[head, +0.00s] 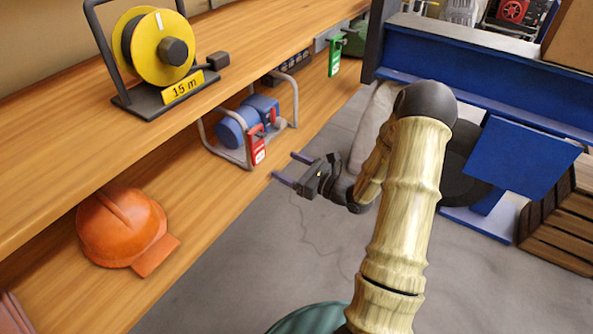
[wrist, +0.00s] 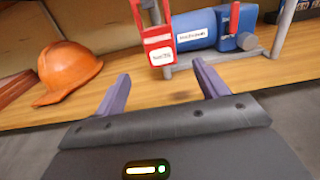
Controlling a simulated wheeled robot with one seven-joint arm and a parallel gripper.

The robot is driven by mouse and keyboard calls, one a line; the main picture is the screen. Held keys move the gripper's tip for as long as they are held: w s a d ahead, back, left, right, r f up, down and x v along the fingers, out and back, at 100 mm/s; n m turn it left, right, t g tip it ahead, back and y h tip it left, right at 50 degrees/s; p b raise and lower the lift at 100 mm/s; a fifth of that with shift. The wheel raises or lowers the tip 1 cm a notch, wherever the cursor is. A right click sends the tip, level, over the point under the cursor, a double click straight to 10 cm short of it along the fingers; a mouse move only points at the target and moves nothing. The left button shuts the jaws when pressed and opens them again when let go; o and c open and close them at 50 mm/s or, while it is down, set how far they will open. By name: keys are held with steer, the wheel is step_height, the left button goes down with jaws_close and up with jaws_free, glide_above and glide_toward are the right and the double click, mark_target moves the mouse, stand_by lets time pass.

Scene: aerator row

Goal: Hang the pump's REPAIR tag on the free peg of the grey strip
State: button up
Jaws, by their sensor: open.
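The blue pump (head: 236,130) sits in a grey tube frame on the lower wooden shelf; it also shows in the wrist view (wrist: 196,30). A red tag with a white label (head: 258,149) hangs on the near side of the pump's frame. In the wrist view the red tag (wrist: 158,40) appears between and beyond my fingertips; its lettering is blurred. My gripper (head: 289,168) is open and empty, a short way in front of the tag. A grey strip (head: 321,42) is under the upper shelf's far end, with a green tag (head: 334,56) on it. Its pegs are too small to make out.
A yellow cable reel (head: 158,50) stands on the upper shelf, above and left of the pump. An orange hard hat (head: 120,228) lies on the lower shelf. A blue bench (head: 470,80) and wooden crate (head: 560,235) stand right. Grey floor is clear before the shelves.

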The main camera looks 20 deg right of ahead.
mark_target(259, 149)
steer(key=b+x, duration=0.1)
steer(key=x, duration=0.5)
steer(key=shift+s, duration=0.1)
steer(key=shift+p+x, duration=0.3)
steer(key=shift+x, duration=2)
steer(key=c, duration=0.9)
steer(key=shift+r+p, duration=0.8)
